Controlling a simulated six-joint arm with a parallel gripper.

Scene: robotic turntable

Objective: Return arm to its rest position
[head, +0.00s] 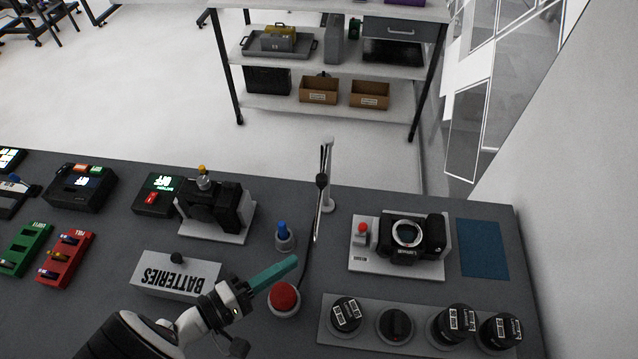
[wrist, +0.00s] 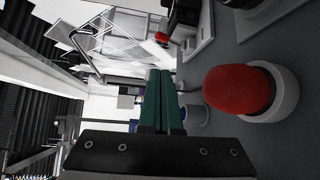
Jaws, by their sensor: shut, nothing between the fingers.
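My gripper (head: 282,272) has long teal fingers that lie together with nothing between them. In the head view it hangs above the table just left of a red dome button (head: 284,297), pointing up and to the right. In the wrist view the shut fingers (wrist: 162,75) point away from the camera, and the red button (wrist: 238,90) is close on their right. My gripper looks apart from the button. The rest position is not marked in either view.
A blue-topped knob (head: 283,238), a BATTERIES box (head: 175,275) and a camera on a white plate (head: 352,262) are nearby. Several lenses stand on a grey tray (head: 372,338) at the right. A thin post (head: 329,175) rises at the table's back edge.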

